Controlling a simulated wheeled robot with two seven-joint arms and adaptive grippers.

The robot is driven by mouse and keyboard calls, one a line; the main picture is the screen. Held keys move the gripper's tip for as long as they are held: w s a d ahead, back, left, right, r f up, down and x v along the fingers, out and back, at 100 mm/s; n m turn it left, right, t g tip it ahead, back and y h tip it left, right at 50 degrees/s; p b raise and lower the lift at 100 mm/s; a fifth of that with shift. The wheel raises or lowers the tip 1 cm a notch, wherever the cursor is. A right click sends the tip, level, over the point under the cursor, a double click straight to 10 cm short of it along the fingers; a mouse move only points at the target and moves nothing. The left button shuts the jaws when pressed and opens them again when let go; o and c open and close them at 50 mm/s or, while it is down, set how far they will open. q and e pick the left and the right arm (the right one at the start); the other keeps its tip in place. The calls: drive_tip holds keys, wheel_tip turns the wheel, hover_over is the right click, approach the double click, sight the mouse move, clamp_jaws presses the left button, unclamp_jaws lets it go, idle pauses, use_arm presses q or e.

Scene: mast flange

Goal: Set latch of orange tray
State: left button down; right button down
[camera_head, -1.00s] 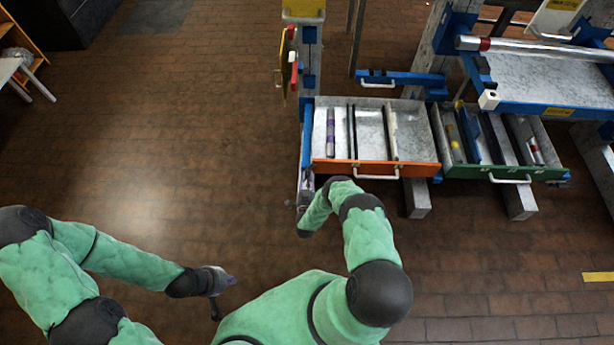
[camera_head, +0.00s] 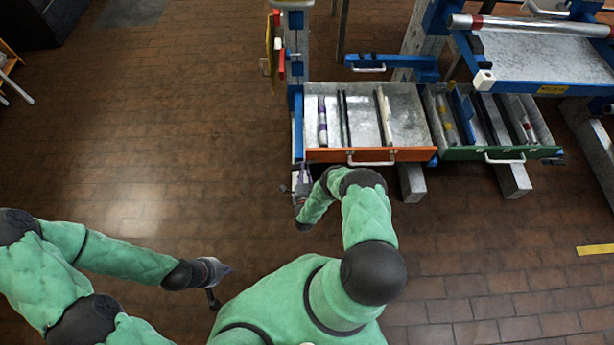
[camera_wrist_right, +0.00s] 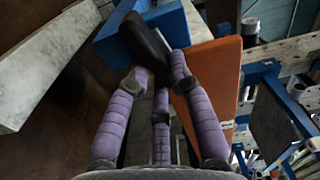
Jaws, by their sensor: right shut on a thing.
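The orange tray (camera_head: 322,155) is a grey drawer with an orange front and a white handle, standing out of the rack in the head view. Its orange front (camera_wrist_right: 222,85) also shows in the wrist view, beside a blue block (camera_wrist_right: 172,24). A black latch lever (camera_wrist_right: 146,42) lies across the fingertips of my right gripper (camera_wrist_right: 158,72). That gripper is shut on the lever. In the head view my right gripper (camera_head: 302,180) is at the tray's front left corner, partly hidden by its arm. My left gripper (camera_head: 223,284) is away from the tray, fingers apart and empty.
A green-fronted tray (camera_head: 470,154) stands right of the orange one. Both hold several rods and bars. A yellow and red wheel-like part (camera_head: 272,50) sits on the post at left. Grey beam ends stick out below the trays. The brick floor at left is clear.

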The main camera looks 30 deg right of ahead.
drive_tip(key=shift+f+m, duration=0.15)
drive_tip(key=shift+m, duration=1.05)
drive_tip(key=c, duration=1.1)
unclamp_jaws()
drive_tip(key=shift+f, duration=0.1)
drive_tip(key=v, duration=1.2)
